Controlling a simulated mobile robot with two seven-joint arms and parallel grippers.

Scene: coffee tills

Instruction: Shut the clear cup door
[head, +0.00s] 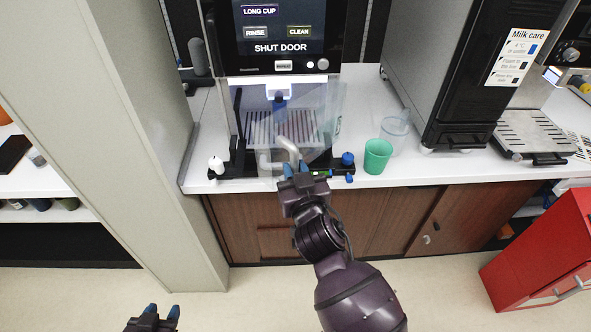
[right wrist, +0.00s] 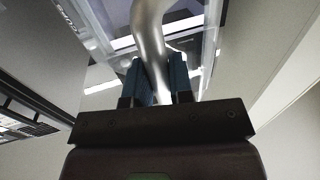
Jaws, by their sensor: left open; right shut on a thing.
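The clear cup door (head: 325,105) hangs on the front of the coffee machine (head: 280,65). It looks partly open, swung out at an angle, and the grate shows behind it. My right gripper (head: 296,168) is shut on the curved metal door handle (head: 288,147). In the right wrist view the handle (right wrist: 149,35) passes between the blue fingertips of that gripper (right wrist: 161,82). The machine's screen (head: 280,28) reads "SHUT DOOR". My left gripper (head: 162,311) is open and empty, low at the bottom left, away from the machine.
A green cup (head: 377,157) and a clear cup (head: 396,124) stand on the white counter right of the door. A black milk unit (head: 450,75) stands further right. A tall pale panel (head: 100,120) rises at the left. A red cabinet (head: 545,250) stands at the lower right.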

